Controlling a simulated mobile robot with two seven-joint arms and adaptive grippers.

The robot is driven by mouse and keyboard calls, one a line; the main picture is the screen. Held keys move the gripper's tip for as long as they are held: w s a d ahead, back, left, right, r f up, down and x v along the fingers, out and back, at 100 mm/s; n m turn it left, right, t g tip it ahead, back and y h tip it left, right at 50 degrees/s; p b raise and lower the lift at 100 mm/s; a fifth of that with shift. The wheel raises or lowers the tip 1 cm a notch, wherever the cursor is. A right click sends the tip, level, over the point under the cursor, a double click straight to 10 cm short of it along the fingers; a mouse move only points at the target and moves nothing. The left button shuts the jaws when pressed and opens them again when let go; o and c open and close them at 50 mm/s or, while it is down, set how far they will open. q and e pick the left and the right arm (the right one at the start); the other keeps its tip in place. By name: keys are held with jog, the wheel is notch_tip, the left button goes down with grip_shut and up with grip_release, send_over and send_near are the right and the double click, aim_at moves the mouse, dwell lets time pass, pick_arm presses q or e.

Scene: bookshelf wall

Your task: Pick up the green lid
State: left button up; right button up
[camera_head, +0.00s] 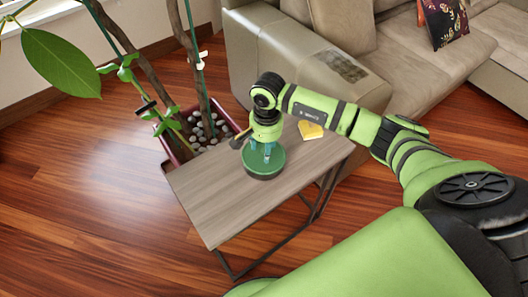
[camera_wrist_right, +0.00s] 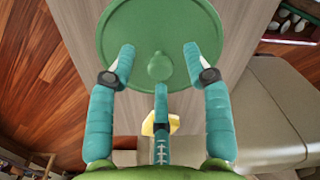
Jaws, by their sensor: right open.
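The green lid (camera_head: 277,168) is round and lies flat on the wooden-topped side table (camera_head: 215,200), with a dark rim under its edge. What is beneath it is hidden. In the right wrist view the lid (camera_wrist_right: 130,30) fills the top middle, with a small green knob (camera_wrist_right: 159,67) at its centre. My right gripper (camera_head: 266,153) points down over the lid. Its teal fingers (camera_wrist_right: 160,62) are spread apart around the knob, with nothing held between them. I cannot tell whether the fingertips touch the lid. My left gripper is not in view.
A yellow item (camera_head: 310,130) lies on the table near the sofa (camera_head: 290,75), and also shows in the right wrist view (camera_wrist_right: 149,124). A planter with pebbles (camera_head: 205,127) and tall stems stands behind the table. Open wooden floor (camera_head: 85,190) lies left.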

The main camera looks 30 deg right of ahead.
grip_shut()
dwell(0.3)
